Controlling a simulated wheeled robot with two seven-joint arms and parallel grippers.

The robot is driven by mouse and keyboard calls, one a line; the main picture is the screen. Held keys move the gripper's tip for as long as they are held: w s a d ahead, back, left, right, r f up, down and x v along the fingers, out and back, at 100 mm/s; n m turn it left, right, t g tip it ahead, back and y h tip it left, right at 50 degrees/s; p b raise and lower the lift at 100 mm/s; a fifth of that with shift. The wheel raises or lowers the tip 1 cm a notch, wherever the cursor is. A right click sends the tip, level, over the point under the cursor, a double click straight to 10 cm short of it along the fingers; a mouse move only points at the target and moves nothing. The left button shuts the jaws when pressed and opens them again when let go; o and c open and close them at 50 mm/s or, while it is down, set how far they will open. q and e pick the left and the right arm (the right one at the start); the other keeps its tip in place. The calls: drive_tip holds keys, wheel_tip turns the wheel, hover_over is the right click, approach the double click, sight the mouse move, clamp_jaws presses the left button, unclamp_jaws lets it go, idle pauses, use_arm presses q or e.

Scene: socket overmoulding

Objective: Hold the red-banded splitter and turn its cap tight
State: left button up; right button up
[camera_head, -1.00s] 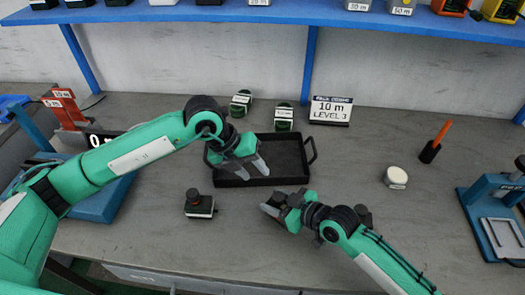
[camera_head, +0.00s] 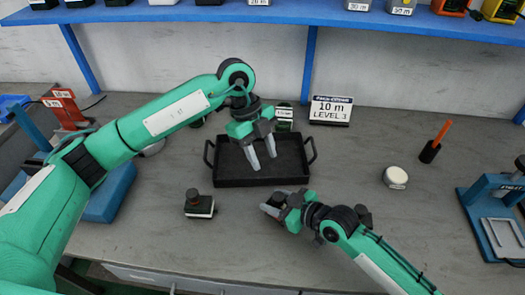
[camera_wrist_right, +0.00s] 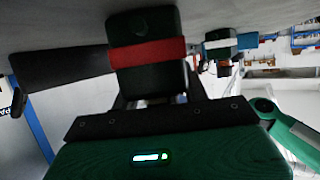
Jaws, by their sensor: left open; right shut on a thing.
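The red-banded splitter, a dark block with a red stripe (camera_wrist_right: 147,52), is held between the fingers of my right gripper, seen close up in the right wrist view. In the head view my right gripper (camera_head: 275,203) is just in front of the black tray, and the splitter there is small and mostly hidden by the fingers. I cannot make out its cap clearly. My left gripper (camera_head: 263,161) is open and empty, its fingers pointing down over the tray, apart from the right gripper.
The black tray (camera_head: 216,181) looks empty. A green-and-black item (camera_head: 284,117) and a sign (camera_head: 330,110) stand behind. A white round piece (camera_head: 396,178) is at right, beyond free bench.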

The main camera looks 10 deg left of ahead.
use_arm(q)
drive_tip(key=shift+r, duration=0.1)
idle(0.4)
drive_tip(key=m+t+h, duration=0.4)
drive_tip(key=m+t, duration=0.3)
drive_tip(key=m, duration=1.5)
approach(278, 196)
drive_tip(key=x, duration=0.8)
drive_tip(key=shift+d+f, duration=0.2)
drive_tip(key=shift+f, duration=0.05)
drive_tip(key=shift+c, duration=0.2)
drive_tip(key=c, duration=0.7)
